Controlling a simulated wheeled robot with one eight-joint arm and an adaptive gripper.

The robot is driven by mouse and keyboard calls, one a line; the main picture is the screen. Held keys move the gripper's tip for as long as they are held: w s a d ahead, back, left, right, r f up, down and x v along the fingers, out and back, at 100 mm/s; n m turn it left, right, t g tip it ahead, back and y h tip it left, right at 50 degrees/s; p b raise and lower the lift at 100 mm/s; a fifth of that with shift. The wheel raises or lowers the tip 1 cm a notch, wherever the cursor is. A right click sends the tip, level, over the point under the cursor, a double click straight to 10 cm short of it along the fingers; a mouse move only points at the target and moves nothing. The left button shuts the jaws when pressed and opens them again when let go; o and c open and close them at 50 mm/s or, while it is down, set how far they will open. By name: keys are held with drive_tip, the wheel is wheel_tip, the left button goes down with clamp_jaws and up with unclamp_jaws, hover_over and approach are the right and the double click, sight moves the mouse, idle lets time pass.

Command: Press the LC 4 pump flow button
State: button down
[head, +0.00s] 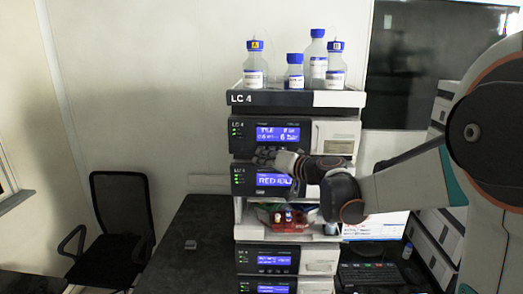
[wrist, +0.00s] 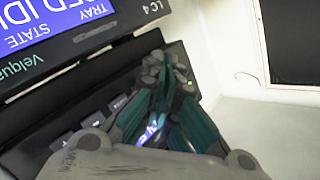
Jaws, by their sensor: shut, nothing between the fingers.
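The LC 4 stack (head: 320,127) stands in the middle of the head view. Its upper module has a lit blue display (head: 278,134); the row of dark buttons below it is mostly hidden by my gripper (head: 268,155). In the wrist view, my gripper (wrist: 167,68) is shut and empty, with its fingertips at the dark front panel (wrist: 45,105). Several dark buttons (wrist: 92,120) show left of the fingers. Their labels are not readable, and I cannot tell which is the pump flow button or whether the fingertips touch one.
The module below has a display (head: 272,180) reading "RED IDLE", seen upside down in the wrist view (wrist: 50,18). Blue-capped bottles (head: 255,70) stand in the top tray (head: 290,98). A chair (head: 122,215) is at left; a keyboard (head: 370,275) lies at lower right.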

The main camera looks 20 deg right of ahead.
drive_tip(key=s, duration=0.1)
drive_tip(key=s+a, duration=0.1)
drive_tip(key=s, duration=0.2)
drive_tip(key=shift+s+a, duration=0.25)
drive_tip(key=shift+s, duration=0.15)
idle(0.6)
